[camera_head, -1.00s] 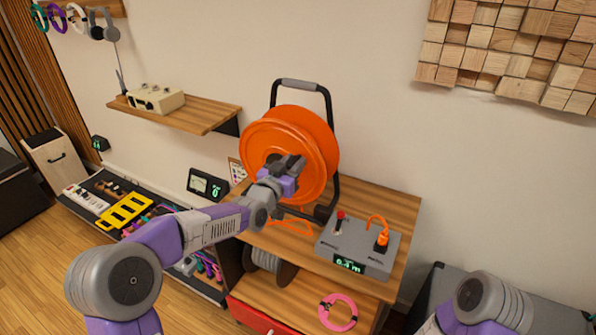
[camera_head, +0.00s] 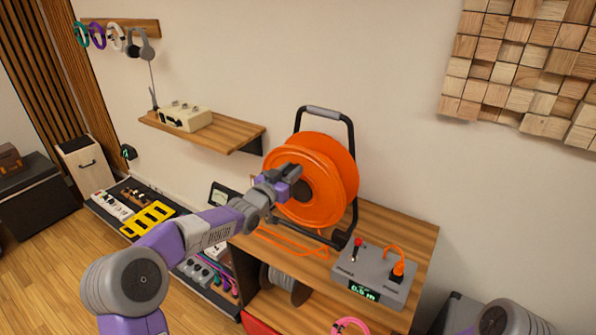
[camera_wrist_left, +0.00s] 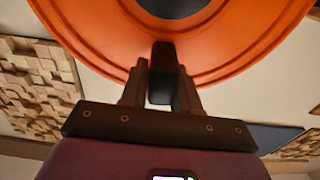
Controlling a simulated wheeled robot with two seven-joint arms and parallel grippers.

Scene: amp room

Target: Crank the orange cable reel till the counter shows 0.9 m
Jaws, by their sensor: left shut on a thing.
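The orange cable reel (camera_head: 325,165) stands upright in its black frame on the wooden cabinet. My left gripper (camera_head: 296,180) is in front of the reel's face, left of its middle. In the left wrist view it is shut on the dark crank handle (camera_wrist_left: 161,78), with a finger on either side. The reel's orange rim (camera_wrist_left: 100,40) fills the top of that view. The grey counter box (camera_head: 372,273) stands right of the reel; its green display (camera_head: 363,290) reads about 0.5 m, with the last digit blurred. My right gripper is out of sight.
An orange cable (camera_head: 290,243) lies on the cabinet top (camera_head: 400,230) below the reel. A red-tipped lever (camera_head: 357,248) and an orange plug (camera_head: 398,268) stand up from the box. A wall shelf (camera_head: 215,133) is at the left. A pink cable coil (camera_head: 350,325) is below.

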